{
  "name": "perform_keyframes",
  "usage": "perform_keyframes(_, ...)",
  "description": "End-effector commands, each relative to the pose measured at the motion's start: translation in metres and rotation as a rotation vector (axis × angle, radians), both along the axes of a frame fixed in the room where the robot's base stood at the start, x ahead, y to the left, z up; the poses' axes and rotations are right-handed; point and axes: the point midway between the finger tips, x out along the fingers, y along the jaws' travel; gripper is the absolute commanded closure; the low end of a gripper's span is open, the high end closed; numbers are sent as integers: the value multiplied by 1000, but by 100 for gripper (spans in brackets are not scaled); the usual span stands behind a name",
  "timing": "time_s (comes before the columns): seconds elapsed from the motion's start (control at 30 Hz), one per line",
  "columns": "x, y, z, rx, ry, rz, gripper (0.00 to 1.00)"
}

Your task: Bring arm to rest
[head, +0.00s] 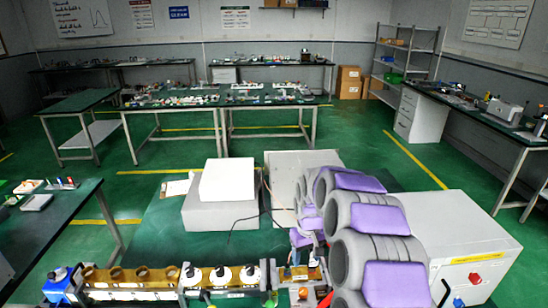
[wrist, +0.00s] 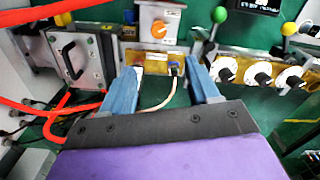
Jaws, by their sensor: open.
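My gripper (wrist: 159,82) is open in the wrist view, its two blue fingers spread apart with nothing held between them. Beyond the fingertips is a brass-coloured block (wrist: 150,60) with a cable plugged into it. A box with an orange knob (wrist: 160,32) stands behind that block. I cannot tell whether the fingers touch the block.
A row of waveguide parts with white dials (head: 220,275) runs along the bench front. White boxes (head: 227,180) stand behind it. A white cabinet with a red switch (head: 474,278) is right of my arm. Red hoses (wrist: 50,40) cross the left of the wrist view.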

Motion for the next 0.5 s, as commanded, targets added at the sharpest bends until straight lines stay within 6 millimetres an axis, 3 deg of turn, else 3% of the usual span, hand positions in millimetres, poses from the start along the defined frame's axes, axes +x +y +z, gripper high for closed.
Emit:
perform_keyframes(0.17, -30, 6, 25, 12, 5, -6, 40)
perform_keyframes(0.5, -135, 13, 78, 21, 51, -42, 40)
